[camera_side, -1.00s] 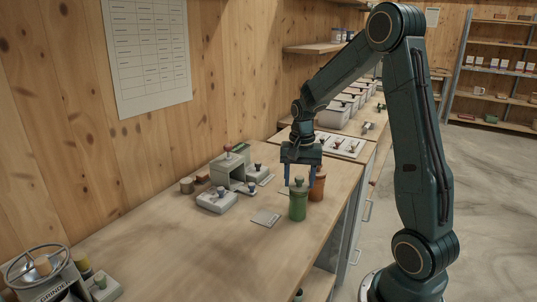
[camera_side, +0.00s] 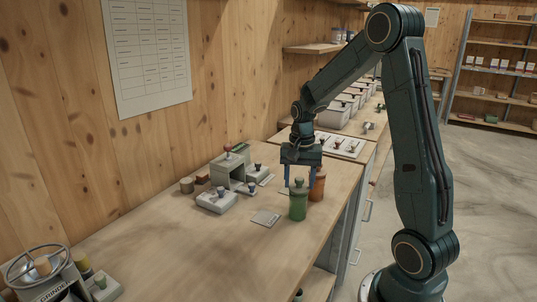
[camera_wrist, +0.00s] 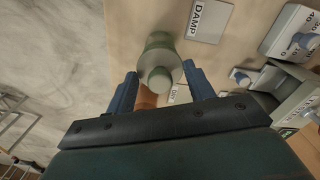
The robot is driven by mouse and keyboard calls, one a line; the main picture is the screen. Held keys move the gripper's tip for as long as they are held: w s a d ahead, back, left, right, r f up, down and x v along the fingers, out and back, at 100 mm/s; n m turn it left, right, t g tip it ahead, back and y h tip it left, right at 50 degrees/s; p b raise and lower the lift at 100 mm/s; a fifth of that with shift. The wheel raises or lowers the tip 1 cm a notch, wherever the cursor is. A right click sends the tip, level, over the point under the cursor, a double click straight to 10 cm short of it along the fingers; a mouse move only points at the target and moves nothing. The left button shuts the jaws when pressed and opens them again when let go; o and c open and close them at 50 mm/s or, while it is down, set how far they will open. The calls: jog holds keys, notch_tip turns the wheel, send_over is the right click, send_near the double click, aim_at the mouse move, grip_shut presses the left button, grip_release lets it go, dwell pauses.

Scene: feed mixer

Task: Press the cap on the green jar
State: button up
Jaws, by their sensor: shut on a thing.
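The green jar (camera_side: 298,205) stands upright near the right edge of the bench. In the wrist view the jar (camera_wrist: 158,42) shows beyond a pale green cap with a round knob (camera_wrist: 160,79). My gripper (camera_side: 301,184) is above the jar with its blue fingers pointing down. In the wrist view my gripper (camera_wrist: 161,80) has one finger on each side of the cap, shut on it. The cap is at the jar's mouth, and I cannot tell whether it is fully seated.
An orange-brown jar (camera_side: 318,186) stands close behind the green jar. A card marked DAMP (camera_wrist: 208,20) lies beside the green jar. Grey devices with knobs (camera_side: 217,200) stand to the left.

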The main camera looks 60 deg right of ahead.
jog(key=o, duration=1.5)
jog(key=shift+r, duration=0.1)
jog(key=shift+r, duration=3.4)
grip_shut()
